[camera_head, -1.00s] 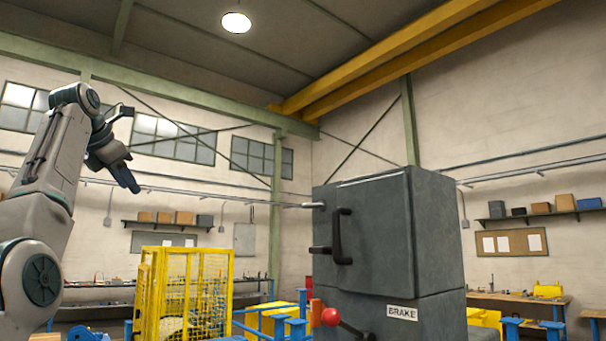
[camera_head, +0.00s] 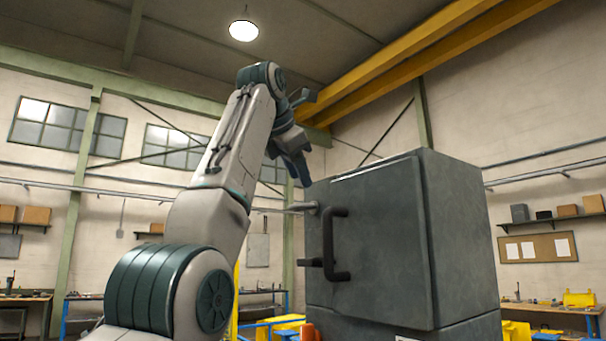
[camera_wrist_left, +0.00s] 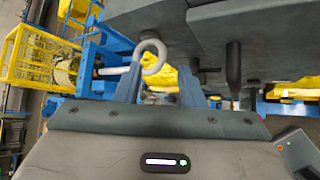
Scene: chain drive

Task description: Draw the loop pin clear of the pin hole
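The loop pin (camera_head: 303,206) is a pale grey pin at the upper left of the dark grey cabinet's (camera_head: 378,240) door, and its end meets the cabinet there. The pin hole itself is hidden. In the left wrist view its ring (camera_wrist_left: 165,58) shows close to the fingertips, nearer the left finger. My left gripper (camera_head: 300,168) points down just above the pin in the head view. In the wrist view the blue fingers of this gripper (camera_wrist_left: 159,72) are apart, with nothing clamped between them. Whether a finger touches the ring is unclear. My right gripper is not in view.
A black door handle (camera_head: 338,245) juts from the cabinet below and right of the pin. A yellow mesh cage (camera_wrist_left: 38,58) and blue framework stand left in the wrist view. A workbench (camera_head: 560,308) lies at far right. The space above the cabinet is clear.

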